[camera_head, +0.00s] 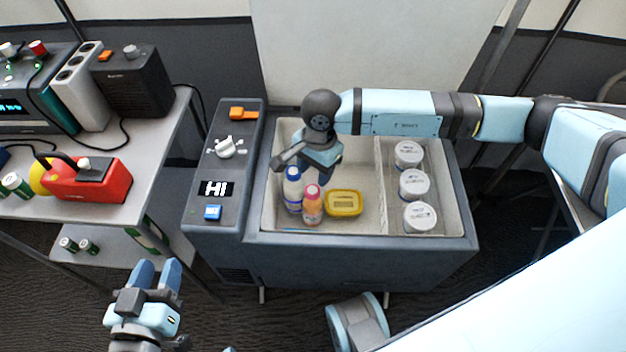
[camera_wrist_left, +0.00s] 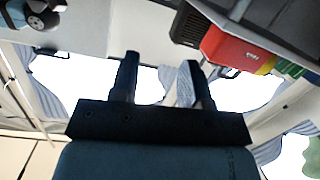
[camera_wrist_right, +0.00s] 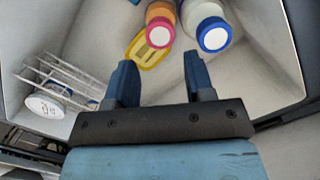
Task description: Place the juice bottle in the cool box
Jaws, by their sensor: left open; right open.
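The cool box (camera_head: 350,240) is an open grey chest in the middle of the head view. Inside its left compartment stand an orange bottle with a pink cap (camera_head: 312,208), which looks like the juice bottle, and a white bottle with a blue cap (camera_head: 292,194). In the right wrist view the pink-capped bottle (camera_wrist_right: 160,22) and the blue-capped bottle (camera_wrist_right: 208,22) stand side by side beyond the fingertips. My right gripper (camera_wrist_right: 159,68) is open and empty over the box, apart from both bottles. My left gripper (camera_head: 157,266) is open and empty, left of the box's front.
A yellow container (camera_head: 344,203) lies beside the bottles. Several white-lidded tubs (camera_head: 408,154) stand behind a wire divider at the right. A control panel (camera_head: 222,160) flanks the box. The left table (camera_head: 60,208) holds a red appliance (camera_head: 90,184) and cans.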

